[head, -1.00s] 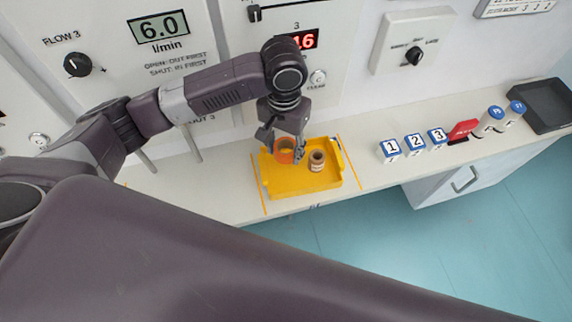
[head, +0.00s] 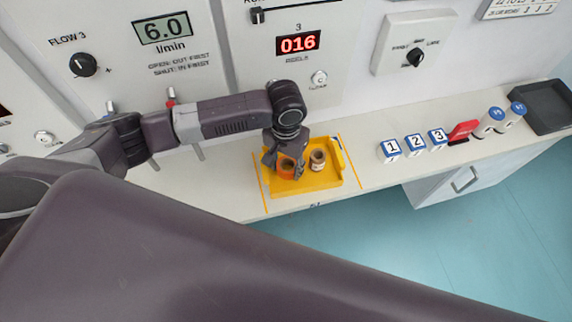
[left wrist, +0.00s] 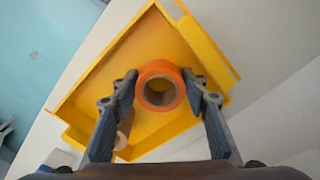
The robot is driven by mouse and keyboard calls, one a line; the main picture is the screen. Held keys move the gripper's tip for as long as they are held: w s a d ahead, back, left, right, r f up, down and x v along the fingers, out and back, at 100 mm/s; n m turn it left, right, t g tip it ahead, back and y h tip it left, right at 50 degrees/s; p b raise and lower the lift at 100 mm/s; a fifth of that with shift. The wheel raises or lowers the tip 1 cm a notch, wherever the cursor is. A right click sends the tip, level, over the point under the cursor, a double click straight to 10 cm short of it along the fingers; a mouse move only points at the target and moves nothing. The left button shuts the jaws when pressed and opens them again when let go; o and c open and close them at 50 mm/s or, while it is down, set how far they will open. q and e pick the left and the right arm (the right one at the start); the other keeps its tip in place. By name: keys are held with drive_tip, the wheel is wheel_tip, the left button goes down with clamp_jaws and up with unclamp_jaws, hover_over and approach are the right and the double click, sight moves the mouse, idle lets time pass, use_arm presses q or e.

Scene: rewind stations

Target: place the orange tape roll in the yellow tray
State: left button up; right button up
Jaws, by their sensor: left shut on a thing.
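The orange tape roll (head: 286,171) is between the fingers of my left gripper (head: 284,172), low over the yellow tray (head: 320,183). In the left wrist view the orange roll (left wrist: 160,70) sits between both fingertips (left wrist: 161,84), with the yellow tray (left wrist: 130,60) behind it. My left gripper is shut on the roll. I cannot tell whether the roll touches the tray floor. A brown roll (head: 318,160) stands in the tray, right of the orange one; the left finger partly hides it in the left wrist view (left wrist: 124,130). My right gripper is not in view.
Numbered blocks (head: 415,142), a red object (head: 463,130), white cylinders with blue tops (head: 490,122) and a dark tray (head: 545,107) stand to the right on the counter. The wall panel with knobs is close behind.

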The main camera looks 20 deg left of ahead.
sight(286, 166)
use_arm(q)
drive_tip(key=o, duration=1)
drive_tip(key=shift+o, duration=0.8)
wheel_tip(286, 166, up, 12)
drive_tip(key=b, duration=0.2)
